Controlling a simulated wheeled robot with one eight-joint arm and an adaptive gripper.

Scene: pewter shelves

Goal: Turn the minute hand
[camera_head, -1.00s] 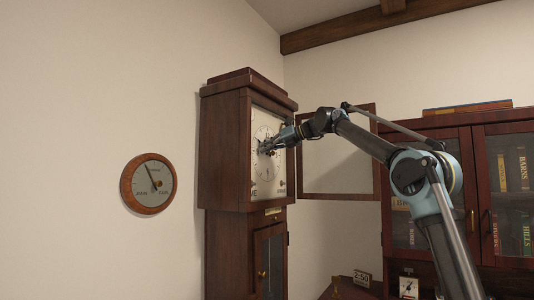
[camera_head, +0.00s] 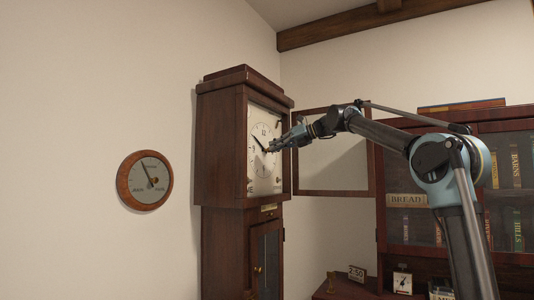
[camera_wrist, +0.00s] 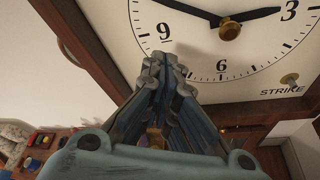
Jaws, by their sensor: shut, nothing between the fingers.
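The tall dark wooden clock (camera_head: 222,150) stands by the corner with its glazed door (camera_head: 333,150) swung open. In the wrist view its white face (camera_wrist: 215,45) has a brass hub (camera_wrist: 230,29). The minute hand (camera_wrist: 185,8) runs from the hub up and left, between 9 and 12, its tip outside the frame. The hour hand (camera_wrist: 258,14) points close to 3. My gripper (camera_head: 270,150) is shut and empty. In the wrist view its fingertips (camera_wrist: 167,62) are by the face's lower left, between 9 and 6, apart from both hands. Contact with the face cannot be told.
A sign reading 2:50 (camera_head: 356,273) and a small white dial (camera_head: 402,283) stand low at right. A brass knob (camera_wrist: 289,79) marked STRIKE is at the face's lower right. A round wall dial (camera_head: 145,180) hangs left. A glazed bookcase (camera_head: 480,112) stands behind my arm.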

